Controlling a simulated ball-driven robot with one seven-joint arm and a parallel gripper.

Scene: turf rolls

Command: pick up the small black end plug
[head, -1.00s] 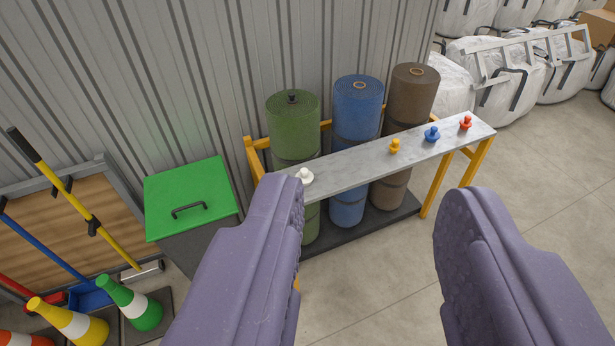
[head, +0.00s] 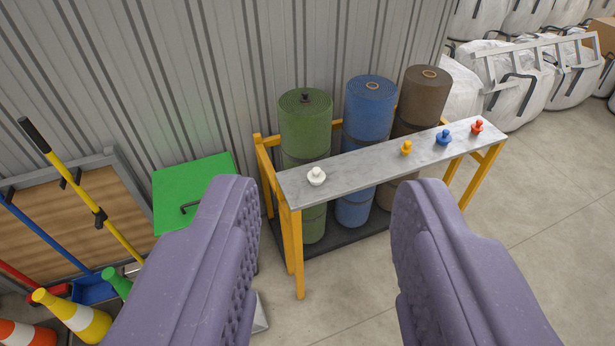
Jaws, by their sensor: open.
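The small black end plug (head: 306,98) sits in the top centre of the green turf roll (head: 305,122), which stands upright behind the grey shelf at the left of the rack. My gripper (head: 325,235) is open and empty, its two purple padded fingers in the foreground. It is well short of the plug, which shows above and between the fingers. Only the plug's upper part shows.
A grey shelf (head: 370,162) on yellow legs runs in front of the rolls, carrying white (head: 316,177), yellow (head: 406,148), blue (head: 444,139) and red (head: 477,127) plugs. Blue (head: 369,105) and brown (head: 424,100) rolls stand right of the green one. A corrugated wall (head: 200,70) rises behind.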

